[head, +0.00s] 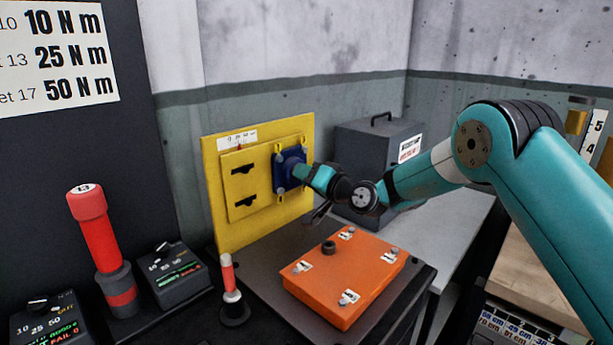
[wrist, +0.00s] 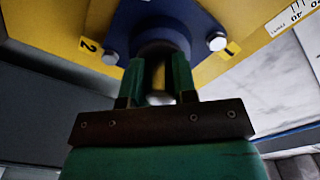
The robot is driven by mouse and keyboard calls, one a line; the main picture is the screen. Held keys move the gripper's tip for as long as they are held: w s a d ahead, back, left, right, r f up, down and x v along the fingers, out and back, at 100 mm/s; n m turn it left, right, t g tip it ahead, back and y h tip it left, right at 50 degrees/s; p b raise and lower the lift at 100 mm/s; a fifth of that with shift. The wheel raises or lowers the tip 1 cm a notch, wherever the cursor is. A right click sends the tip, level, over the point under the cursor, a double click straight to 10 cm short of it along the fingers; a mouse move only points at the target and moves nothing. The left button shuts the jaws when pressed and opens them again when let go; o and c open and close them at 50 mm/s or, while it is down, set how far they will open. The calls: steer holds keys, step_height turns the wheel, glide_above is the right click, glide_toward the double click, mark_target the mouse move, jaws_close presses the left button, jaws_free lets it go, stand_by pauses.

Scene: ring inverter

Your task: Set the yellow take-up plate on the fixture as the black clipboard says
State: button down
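The yellow take-up plate (head: 237,191) stands upright on a larger yellow backing board (head: 223,236). It has two dark slots at its left. A blue flanged housing (head: 279,180) with bolts sits at its right side; in the wrist view the blue flange (wrist: 201,21) shows bolt heads and yellow tabs, one marked 2. My gripper (head: 310,177) reaches the housing from the right. In the wrist view its two green fingers (wrist: 160,78) lie on either side of a short stub (wrist: 159,80) at the housing and look closed on it. I cannot make out a black clipboard.
An orange plate (head: 345,277) with bolts and a black knob lies on the dark bench in front. Red-handled tools (head: 97,232) (head: 229,275) and dark control boxes (head: 172,275) stand left. A grey case (head: 372,150) stands behind my arm. A torque sign (head: 63,55) hangs upper left.

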steer(key=shift+s+a+b, duration=0.55)
steer(key=shift+b, duration=0.1)
steer(key=c, duration=0.9)
jaws_free()
steer(key=shift+d, duration=0.1)
steer(key=b+v, duration=0.5)
steer(key=v, duration=1.2)
steer(key=shift+s+d+r, duration=0.1)
steer(key=shift+s+r, duration=0.05)
steer(key=shift+r, duration=0.05)
